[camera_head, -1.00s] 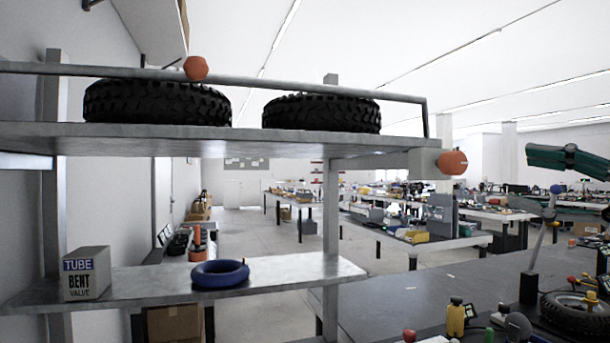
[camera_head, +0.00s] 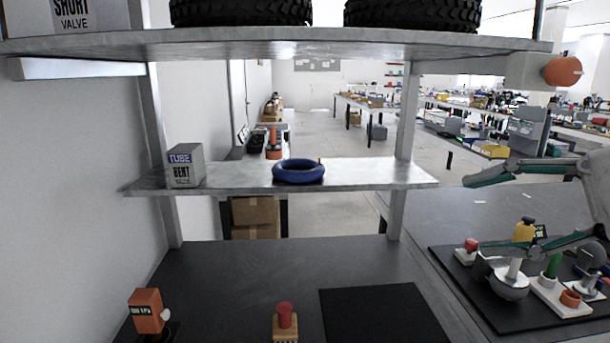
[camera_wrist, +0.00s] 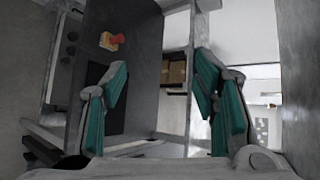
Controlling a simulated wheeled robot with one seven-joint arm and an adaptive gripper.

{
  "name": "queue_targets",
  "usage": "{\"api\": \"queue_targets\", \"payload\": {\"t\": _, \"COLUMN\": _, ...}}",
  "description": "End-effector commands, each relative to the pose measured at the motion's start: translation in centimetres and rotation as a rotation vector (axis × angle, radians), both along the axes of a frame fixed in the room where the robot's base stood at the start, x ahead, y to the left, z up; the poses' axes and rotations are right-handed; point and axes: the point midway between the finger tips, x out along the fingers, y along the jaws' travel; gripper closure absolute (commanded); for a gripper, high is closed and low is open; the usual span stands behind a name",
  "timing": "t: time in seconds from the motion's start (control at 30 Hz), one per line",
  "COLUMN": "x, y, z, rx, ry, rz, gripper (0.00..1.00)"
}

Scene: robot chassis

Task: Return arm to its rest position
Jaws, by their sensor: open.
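My gripper (camera_head: 474,214) is at the right edge of the head view, with its two grey and teal fingers pointing left, spread apart and empty. It hangs in front of the right-hand bench, right of the shelf post. In the wrist view the same open fingers (camera_wrist: 160,70) stand wide apart with nothing between them. The rest of my arm is mostly out of the head view.
A middle shelf (camera_head: 236,177) holds a tube box (camera_head: 185,166) and a blue ring (camera_head: 298,171). An upper shelf (camera_head: 250,42) carries tyres. An orange-red object (camera_head: 146,311) and a red-topped button (camera_head: 285,322) stand on the dark bench (camera_head: 230,270). A black tray (camera_head: 460,290) holds several parts.

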Motion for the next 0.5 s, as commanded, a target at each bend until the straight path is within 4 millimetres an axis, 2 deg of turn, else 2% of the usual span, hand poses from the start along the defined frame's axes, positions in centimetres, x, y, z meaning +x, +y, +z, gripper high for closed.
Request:
{"api": "queue_targets", "payload": {"t": 0.03, "x": -1.7, "y": 2.2, "z": -1.2, "rx": -0.115, "ry": 0.023, "rz": 0.086, "gripper": 0.46}}
{"api": "queue_targets", "payload": {"t": 0.1, "x": -3.8, "y": 4.0, "z": -3.7, "rx": -0.298, "ry": 0.049, "rz": 0.202, "gripper": 0.46}}
{"api": "queue_targets", "payload": {"t": 0.2, "x": -6.7, "y": 5.3, "z": -6.6, "rx": -0.572, "ry": 0.049, "rz": 0.365, "gripper": 0.46}}
{"api": "queue_targets", "payload": {"t": 0.33, "x": -9.2, "y": 4.9, "z": -8.8, "rx": -0.909, "ry": 0.005, "rz": 0.547, "gripper": 0.46}}
{"api": "queue_targets", "payload": {"t": 0.5, "x": -10.3, "y": 3.8, "z": -9.5, "rx": -1.201, "ry": -0.067, "rz": 0.695, "gripper": 0.46}}
